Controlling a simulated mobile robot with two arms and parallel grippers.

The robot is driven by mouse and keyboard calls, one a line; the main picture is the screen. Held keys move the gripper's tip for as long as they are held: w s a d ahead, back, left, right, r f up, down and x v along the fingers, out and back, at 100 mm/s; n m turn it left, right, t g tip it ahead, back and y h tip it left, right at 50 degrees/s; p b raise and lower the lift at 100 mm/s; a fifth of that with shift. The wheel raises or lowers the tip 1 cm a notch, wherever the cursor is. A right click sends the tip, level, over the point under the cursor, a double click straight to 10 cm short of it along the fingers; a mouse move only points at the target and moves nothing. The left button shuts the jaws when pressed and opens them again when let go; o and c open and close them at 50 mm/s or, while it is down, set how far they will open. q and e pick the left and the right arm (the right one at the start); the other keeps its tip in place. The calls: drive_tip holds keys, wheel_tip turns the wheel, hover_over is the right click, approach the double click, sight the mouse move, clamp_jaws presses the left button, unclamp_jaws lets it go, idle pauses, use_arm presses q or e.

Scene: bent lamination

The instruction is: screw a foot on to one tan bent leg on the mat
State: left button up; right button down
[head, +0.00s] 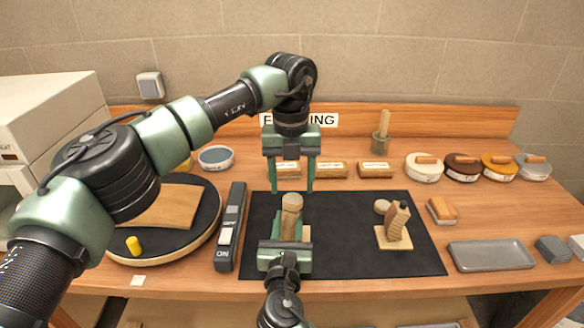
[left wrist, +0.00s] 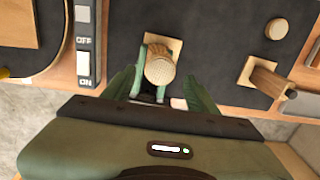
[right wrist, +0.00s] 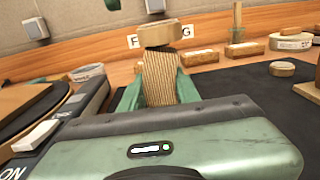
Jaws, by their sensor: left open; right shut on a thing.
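One tan bent leg (head: 288,229) stands on the mat (head: 345,215), its ply lines clear in the right wrist view (right wrist: 160,80). My right gripper (head: 287,243) is shut around this leg. A round tan foot (right wrist: 160,33) with a dark band sits on its top end; whether it is seated fully I cannot tell. My left gripper (head: 291,189) is open above the foot, fingers pointing down; in the left wrist view they spread either side of it (left wrist: 160,70). A second bent leg (head: 397,222) stands on a pale square at right, with a loose round foot (head: 382,206) beside it.
A switch box (head: 230,227) and a round turntable (head: 209,223) lie left of the mat. Labelled wooden blocks (head: 331,170) line the back. A sanding block (head: 441,210), a grey tray (head: 491,255) and several round tins (head: 424,170) are at right. The mat's middle is clear.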

sight(293, 199)
use_arm(q)
drive_tip(key=shift+f, duration=1.9)
use_arm(e)
drive_tip(key=shift+f, duration=0.1)
use_arm(q)
clamp_jaws()
drive_tip(key=m, duration=0.3)
drive_tip(key=shift+m, duration=0.3)
drive_tip(key=m, duration=0.4)
drive_tip(key=shift+m, duration=0.4)
drive_tip(key=m, duration=0.6)
drive_tip(key=shift+o, duration=0.9)
unclamp_jaws()
